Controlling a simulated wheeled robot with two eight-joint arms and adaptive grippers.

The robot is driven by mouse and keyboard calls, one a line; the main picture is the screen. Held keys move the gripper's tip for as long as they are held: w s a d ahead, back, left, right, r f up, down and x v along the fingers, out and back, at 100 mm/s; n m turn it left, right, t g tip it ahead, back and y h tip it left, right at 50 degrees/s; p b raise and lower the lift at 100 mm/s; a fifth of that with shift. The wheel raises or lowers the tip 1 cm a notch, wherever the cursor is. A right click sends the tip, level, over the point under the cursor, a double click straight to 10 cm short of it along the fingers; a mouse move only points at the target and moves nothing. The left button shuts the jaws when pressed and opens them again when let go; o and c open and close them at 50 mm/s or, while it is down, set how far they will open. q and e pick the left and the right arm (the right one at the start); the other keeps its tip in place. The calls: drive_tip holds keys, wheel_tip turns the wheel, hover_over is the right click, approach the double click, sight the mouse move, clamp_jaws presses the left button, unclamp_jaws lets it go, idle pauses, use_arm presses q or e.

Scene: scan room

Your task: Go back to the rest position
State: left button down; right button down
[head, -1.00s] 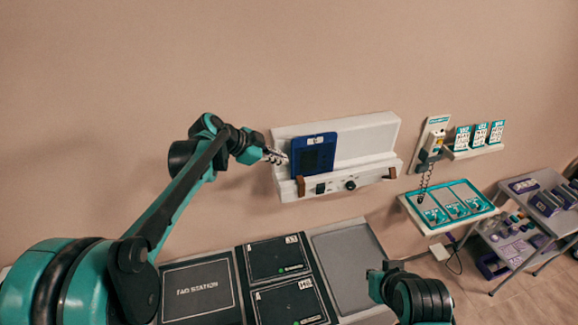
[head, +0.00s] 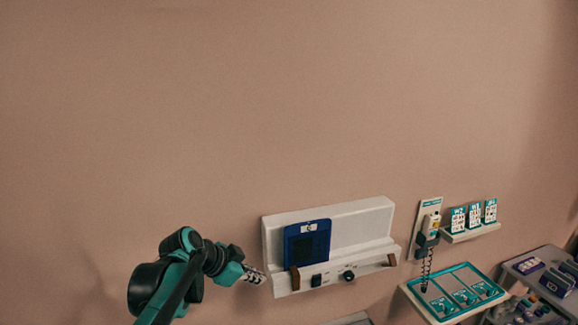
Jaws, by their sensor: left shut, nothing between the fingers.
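My left gripper (head: 254,274) is at the lower left of the head view, its arm coming up from the bottom edge. It is shut and empty, just left of a white wall-mounted shelf unit (head: 362,222). A blue tablet-like panel (head: 307,246) stands in that unit at its left side. I cannot tell whether the fingertips touch the unit's left edge. My right gripper is not in the head view.
Right of the unit, a handheld scanner (head: 430,226) hangs on a wall holder with a coiled cord. Several cards (head: 474,217) stand on a small shelf. Below is a teal-edged tray (head: 455,292). A grey cart (head: 540,262) stands at far right. The upper wall is bare.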

use_arm(q)
drive_tip(key=s+a+f+n+y+b, duration=0.2)
drive_tip(key=s+a+f+n+b, duration=0.1)
drive_tip(key=s+f, duration=0.4)
drive_tip(key=s+a+f+n+y+b, duration=0.2)
drive_tip(key=s+f+n+b, duration=0.3)
drive_tip(key=f, duration=0.6)
drive_tip(key=s+a+f+n+t+y+b, duration=0.1)
drive_tip(key=s+a+f+n+y+b, duration=0.1)
drive_tip(key=s+f+b, duration=0.5)
drive_tip(key=s+a+f+n, duration=0.1)
drive_tip(key=s+f+n, duration=0.1)
drive_tip(key=s, duration=0.2)
drive_tip(key=shift+a+f+b, duration=0.35)
